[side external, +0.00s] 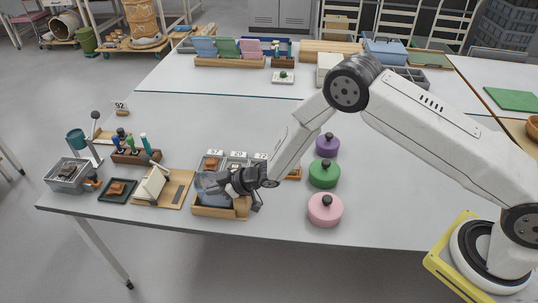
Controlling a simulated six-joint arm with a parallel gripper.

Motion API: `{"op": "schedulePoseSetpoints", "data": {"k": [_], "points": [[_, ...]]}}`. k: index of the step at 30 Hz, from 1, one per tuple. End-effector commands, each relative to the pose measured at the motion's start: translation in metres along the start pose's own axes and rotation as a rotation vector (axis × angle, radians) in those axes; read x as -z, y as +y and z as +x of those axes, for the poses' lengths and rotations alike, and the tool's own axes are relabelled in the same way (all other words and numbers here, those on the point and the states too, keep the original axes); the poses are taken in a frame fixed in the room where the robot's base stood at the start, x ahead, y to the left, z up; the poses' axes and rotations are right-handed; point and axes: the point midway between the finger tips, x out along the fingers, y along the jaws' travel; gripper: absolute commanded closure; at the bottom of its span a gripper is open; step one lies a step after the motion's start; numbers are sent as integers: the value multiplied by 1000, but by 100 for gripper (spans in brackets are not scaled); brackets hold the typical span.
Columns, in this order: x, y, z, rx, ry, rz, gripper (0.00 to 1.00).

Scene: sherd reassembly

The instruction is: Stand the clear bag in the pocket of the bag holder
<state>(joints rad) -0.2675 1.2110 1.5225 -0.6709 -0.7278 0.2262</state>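The clear bag (207,182) shows as a pale, bluish see-through shape at the left end of my gripper. My gripper (222,187) is dark, comes in from the right and overlaps the bag's right part. Its fingertips are small and partly lost against the bag, so I cannot tell whether they are shut on it. A low wooden box (221,213), which looks like the bag holder, lies directly below the gripper near the table's front edge. The bag's lower edge is at or just above this box. The gripper hides part of the box, and I cannot tell whether the bag is inside its pocket.
Labelled small trays (213,162) stand just behind the gripper. Purple (327,147), green (324,174) and pink (325,210) knobbed lids stand to the right. A wooden board with a white block (151,186) and a grey bin (68,177) are left. The table's middle back is clear.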

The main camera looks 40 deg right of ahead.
Motion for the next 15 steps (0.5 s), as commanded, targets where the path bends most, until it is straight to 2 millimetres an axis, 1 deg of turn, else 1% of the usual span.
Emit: {"op": "schedulePoseSetpoints", "data": {"k": [3, 4, 5, 6, 7, 15], "points": [[0, 0, 0, 0, -1, 0, 100], [0, 0, 0, 0, -1, 0, 87], [0, 0, 0, 0, -1, 0, 78], [0, 0, 0, 0, -1, 0, 65], [0, 0, 0, 0, -1, 0, 55], [-1, 0, 0, 0, -2, 1, 55]]}}
